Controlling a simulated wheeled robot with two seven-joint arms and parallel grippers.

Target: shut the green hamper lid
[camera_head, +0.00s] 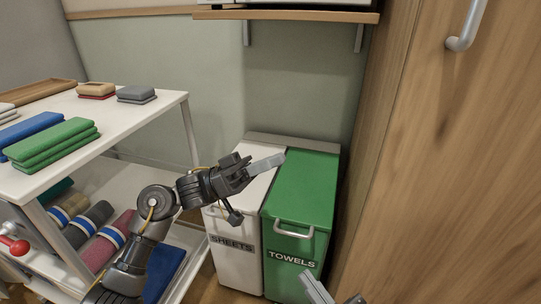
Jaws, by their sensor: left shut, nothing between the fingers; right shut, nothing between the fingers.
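The green hamper (291,270) is labelled TOWELS and stands on the floor beside the wooden cabinet. Its green lid (308,185) lies flat over the top and looks shut, with a metal handle (294,232) at the front. My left gripper (280,159) is shut and empty. It appears above the white lid, its tip by the green lid's left edge; I cannot tell whether it touches. My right gripper (318,291) is shut and empty at the bottom edge, in front of the green hamper, mostly out of view.
A white hamper (237,267) labelled SHEETS stands left of the green one. A white shelf cart (150,108) with folded and rolled towels is at the left. A wooden cabinet (440,180) closes off the right side. A wall shelf (300,15) hangs above.

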